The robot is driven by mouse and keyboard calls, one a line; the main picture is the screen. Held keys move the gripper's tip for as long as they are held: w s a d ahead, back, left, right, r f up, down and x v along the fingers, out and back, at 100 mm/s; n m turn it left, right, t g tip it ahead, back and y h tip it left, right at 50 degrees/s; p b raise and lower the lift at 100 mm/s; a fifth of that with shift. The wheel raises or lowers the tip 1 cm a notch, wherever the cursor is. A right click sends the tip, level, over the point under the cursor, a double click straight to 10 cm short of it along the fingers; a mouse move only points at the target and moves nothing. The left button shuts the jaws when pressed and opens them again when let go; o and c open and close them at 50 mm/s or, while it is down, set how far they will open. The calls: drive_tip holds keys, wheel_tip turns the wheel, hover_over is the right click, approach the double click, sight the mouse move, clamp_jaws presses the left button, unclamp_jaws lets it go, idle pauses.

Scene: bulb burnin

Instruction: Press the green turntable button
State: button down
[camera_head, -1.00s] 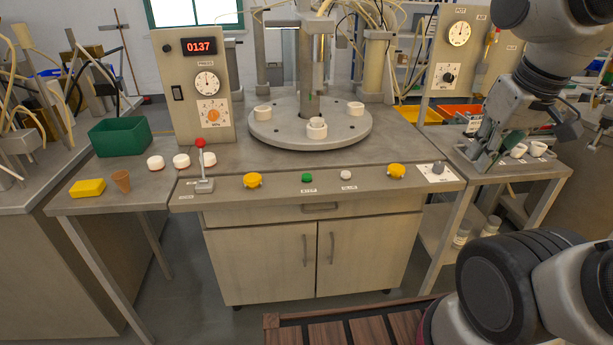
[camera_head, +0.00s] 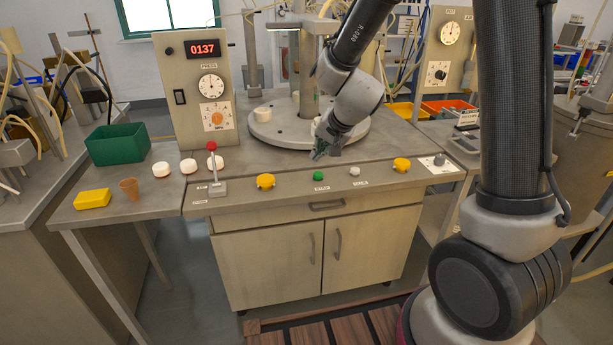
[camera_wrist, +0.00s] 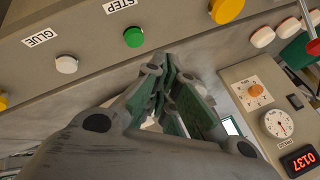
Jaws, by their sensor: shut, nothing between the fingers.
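The green button (camera_head: 318,176) sits on the sloped front strip of the bench, above a label, between a yellow button (camera_head: 265,181) and a white button (camera_head: 354,171). In the wrist view the green button (camera_wrist: 134,37) is next to the label "STEP", and the white button is next to "GLUE". My gripper (camera_head: 318,154) is shut and empty. It hangs above and behind the green button, near the front rim of the turntable (camera_head: 280,132), apart from the button. In the wrist view its fingers (camera_wrist: 170,62) point toward the button strip.
A red-topped lever (camera_head: 213,160) stands left of the buttons. Another yellow button (camera_head: 401,164) and a grey knob (camera_head: 439,159) lie to the right. A gauge panel (camera_head: 181,106) reading 0137 stands behind left. White round pieces, a green bin (camera_head: 117,146) and a yellow block (camera_head: 92,199) are further left.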

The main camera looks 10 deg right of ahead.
sight(321, 173)
drive_tip(key=w+r, duration=0.1)
drive_tip(key=w+d+r+m+t+h, duration=0.1)
drive_tip(key=w+d+r+t, duration=0.1)
drive_tip(key=shift+w+m+h, duration=0.3)
drive_tip(key=shift+w+m, duration=0.05)
drive_tip(key=shift+m, duration=0.05)
drive_tip(key=shift+f, duration=0.1)
drive_tip(key=shift+f, duration=4.35)
drive_tip(key=shift+f, duration=0.1)
drive_tip(key=shift+f, duration=0.3)
